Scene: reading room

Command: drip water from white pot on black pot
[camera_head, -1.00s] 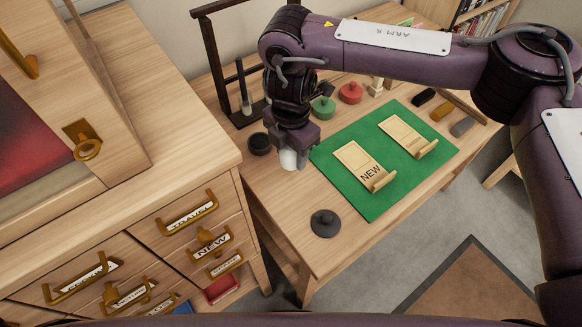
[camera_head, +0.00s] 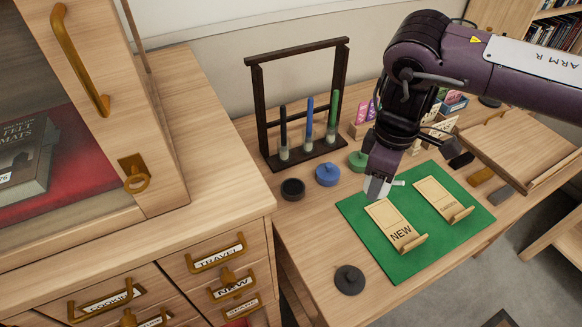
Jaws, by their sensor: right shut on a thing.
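My right gripper (camera_head: 379,188) is shut on a small whitish thing (camera_head: 375,189), perhaps the white pot; the jaws hide much of it. It is over the back left part of the green mat, by the NEW holder. The black pot (camera_head: 292,189) stands on the table left of the gripper, apart from it, with a dark, open-looking top. A dark grey round lid-like piece with a knob (camera_head: 349,280) lies at the front left of the mat. My left gripper is not in view.
A blue pot (camera_head: 327,175) and a green pot (camera_head: 358,161) stand right of the black pot. Behind them is a dark rack (camera_head: 269,128) with several brushes. Two wooden holders (camera_head: 441,197) lie on the green mat (camera_head: 377,249). A cabinet (camera_head: 200,130) borders the left.

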